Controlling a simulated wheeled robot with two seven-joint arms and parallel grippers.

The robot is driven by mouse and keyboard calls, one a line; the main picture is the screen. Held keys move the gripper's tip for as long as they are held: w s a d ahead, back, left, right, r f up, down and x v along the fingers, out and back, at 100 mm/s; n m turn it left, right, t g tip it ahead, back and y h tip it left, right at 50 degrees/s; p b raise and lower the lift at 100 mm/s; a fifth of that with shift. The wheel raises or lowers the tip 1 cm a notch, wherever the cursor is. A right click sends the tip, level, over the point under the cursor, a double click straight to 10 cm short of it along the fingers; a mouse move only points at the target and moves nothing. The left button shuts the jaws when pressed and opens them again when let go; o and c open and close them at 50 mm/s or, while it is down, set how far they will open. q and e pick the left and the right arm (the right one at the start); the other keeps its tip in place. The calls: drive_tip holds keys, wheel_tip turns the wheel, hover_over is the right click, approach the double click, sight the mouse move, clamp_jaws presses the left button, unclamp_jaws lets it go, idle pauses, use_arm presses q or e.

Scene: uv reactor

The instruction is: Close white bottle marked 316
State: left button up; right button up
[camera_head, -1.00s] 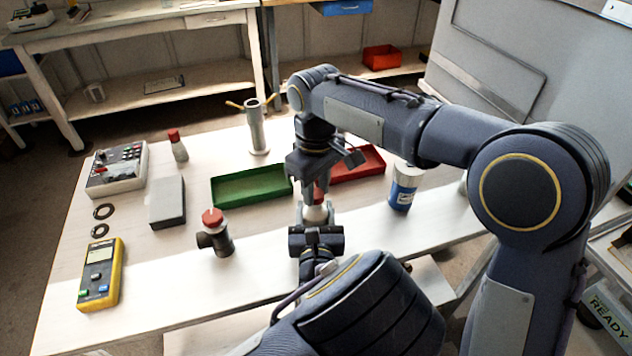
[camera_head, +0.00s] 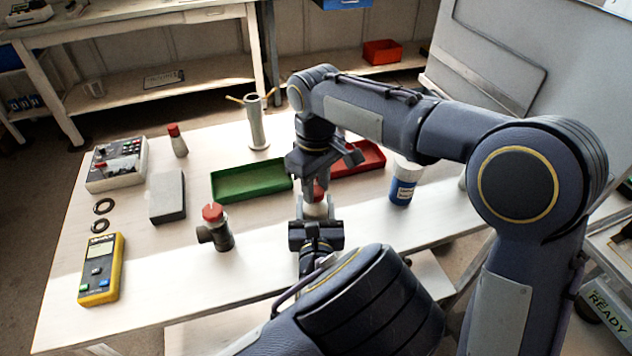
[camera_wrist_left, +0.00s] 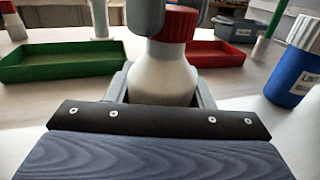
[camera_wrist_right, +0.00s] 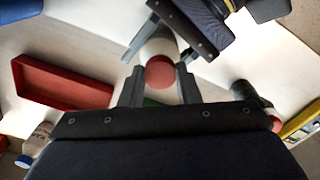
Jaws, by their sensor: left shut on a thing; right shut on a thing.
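A white bottle (camera_wrist_left: 162,78) with a red cap (camera_wrist_left: 180,24) stands upright in the left wrist view. In the head view the bottle (camera_head: 315,209) is partly hidden by my grippers. My left gripper (camera_head: 316,213) is shut on the bottle's body, one finger on each side. My right gripper (camera_wrist_right: 160,85) comes from above and is shut on the red cap, which shows between its fingers in the right wrist view (camera_wrist_right: 160,72). The cap sits at the top of the bottle neck; I cannot tell how tightly. No number is readable on the bottle.
A green tray (camera_head: 250,196) and a red tray (camera_head: 377,168) lie behind the bottle. A dark fitting with a red top (camera_head: 216,240), a grey block (camera_head: 168,211) and a yellow meter (camera_head: 101,292) are at left.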

drive_tip(key=m, duration=0.5)
drive_tip(key=shift+f+m, duration=0.1)
drive_tip(key=shift+m, duration=0.3)
drive_tip(key=m, duration=0.2)
drive_tip(key=shift+a+m, duration=0.1)
drive_tip(key=shift+m, duration=0.3)
drive_tip(key=m, duration=1)
drive_tip(key=shift+m, duration=0.3)
drive_tip(key=m, duration=0.4)
drive_tip(key=shift+m, duration=0.3)
drive_tip(key=m, duration=0.3)
drive_tip(key=shift+w, duration=0.1)
drive_tip(key=o, duration=0.9)
